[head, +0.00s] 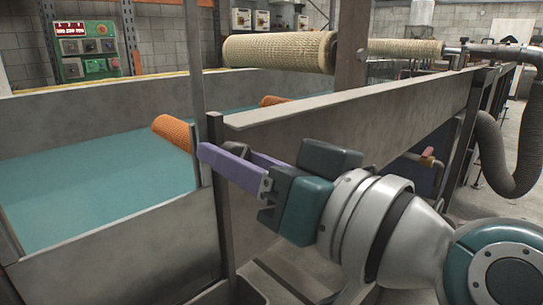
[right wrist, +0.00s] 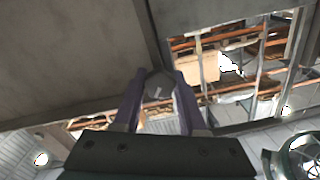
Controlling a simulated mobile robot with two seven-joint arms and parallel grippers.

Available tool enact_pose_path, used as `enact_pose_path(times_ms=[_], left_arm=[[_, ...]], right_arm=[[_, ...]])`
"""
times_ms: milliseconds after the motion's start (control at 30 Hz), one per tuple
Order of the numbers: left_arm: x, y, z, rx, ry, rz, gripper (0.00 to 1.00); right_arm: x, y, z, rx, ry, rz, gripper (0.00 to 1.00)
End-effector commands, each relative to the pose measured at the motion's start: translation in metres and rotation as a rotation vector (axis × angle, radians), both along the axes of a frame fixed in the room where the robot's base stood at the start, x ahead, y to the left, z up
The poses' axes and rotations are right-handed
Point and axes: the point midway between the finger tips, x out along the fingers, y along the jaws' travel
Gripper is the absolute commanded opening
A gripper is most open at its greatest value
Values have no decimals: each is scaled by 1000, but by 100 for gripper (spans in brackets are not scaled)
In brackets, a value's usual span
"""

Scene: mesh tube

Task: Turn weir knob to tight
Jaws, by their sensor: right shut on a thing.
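The weir knob (right wrist: 158,86) is a round grey knob with a light mark on its face, in the middle of the right wrist view. My right gripper (right wrist: 158,95) has its two purple fingers on either side of the knob and is shut on it. In the head view my right gripper (head: 232,158) reaches left to the dark post at the corner of the tank. I cannot read the knob's setting. My left gripper is not in view.
A grey-walled tank (head: 110,250) holds teal water (head: 90,180). An orange roller (head: 172,132) sticks out beside the upright post. A mesh-wrapped tube (head: 278,50) lies above the trough edge. A control panel (head: 87,50) stands at the back left, and a grey hose (head: 490,150) hangs at right.

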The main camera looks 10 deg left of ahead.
Motion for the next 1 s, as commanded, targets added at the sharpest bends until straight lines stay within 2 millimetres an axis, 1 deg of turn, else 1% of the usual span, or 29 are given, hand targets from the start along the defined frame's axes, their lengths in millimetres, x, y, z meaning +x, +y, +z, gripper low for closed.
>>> enact_pose_path(times_ms=[400,433,500,700,900,1000], left_arm=[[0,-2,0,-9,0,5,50],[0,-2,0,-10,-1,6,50],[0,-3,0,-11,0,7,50],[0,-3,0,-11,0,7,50],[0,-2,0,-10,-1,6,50],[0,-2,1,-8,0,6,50]], right_arm=[[0,0,1,6,6,1,0],[0,0,1,6,6,1,42],[0,0,1,6,6,1,50],[0,0,1,6,6,1,71],[0,0,0,5,6,0,71],[-2,-4,0,4,6,-1,71]])
